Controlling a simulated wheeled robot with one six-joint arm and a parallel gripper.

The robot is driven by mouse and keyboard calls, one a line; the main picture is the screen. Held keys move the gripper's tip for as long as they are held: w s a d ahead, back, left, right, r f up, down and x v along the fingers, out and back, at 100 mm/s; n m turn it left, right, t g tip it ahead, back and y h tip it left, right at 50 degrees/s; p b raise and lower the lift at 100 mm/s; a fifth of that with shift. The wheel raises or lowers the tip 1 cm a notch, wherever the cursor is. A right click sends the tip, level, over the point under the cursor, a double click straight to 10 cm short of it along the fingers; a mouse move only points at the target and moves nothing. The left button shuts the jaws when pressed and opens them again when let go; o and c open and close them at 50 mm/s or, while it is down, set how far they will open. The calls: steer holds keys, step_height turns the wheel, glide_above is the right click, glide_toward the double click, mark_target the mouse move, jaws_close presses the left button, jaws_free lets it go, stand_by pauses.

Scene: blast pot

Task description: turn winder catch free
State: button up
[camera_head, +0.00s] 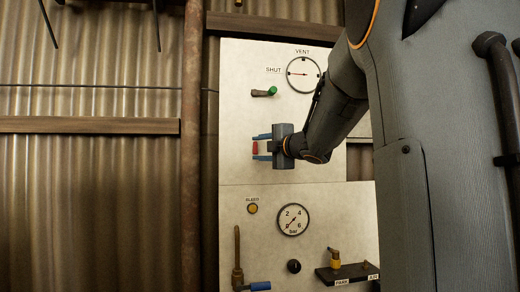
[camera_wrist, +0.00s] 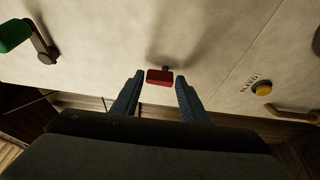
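A small red block-shaped knob (camera_head: 256,147) stands out from the pale panel on a short dark stem; no label naming it as the winder catch is readable. It also shows in the wrist view (camera_wrist: 159,77). My gripper (camera_head: 260,148) is at the panel with its blue fingers on either side of the red knob. In the wrist view the fingers (camera_wrist: 160,79) are open, with a gap between the knob and each finger. The knob is not gripped. The knob's far side is hidden.
A green-tipped lever (camera_head: 265,92) sits above, beside a VENT dial (camera_head: 303,74). Below are a yellow BLEED button (camera_head: 252,208), a bar gauge (camera_head: 293,219), a blue-handled lever (camera_head: 255,286) and a yellow selector (camera_head: 334,258). A rusty pipe (camera_head: 192,150) runs along the left.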

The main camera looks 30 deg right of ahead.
steer(key=shift+o, duration=1.2)
steer(key=s+b, duration=0.2)
steer(key=s, duration=0.5)
steer(key=shift+s+d, duration=0.4)
steer(key=shift+d, duration=0.05)
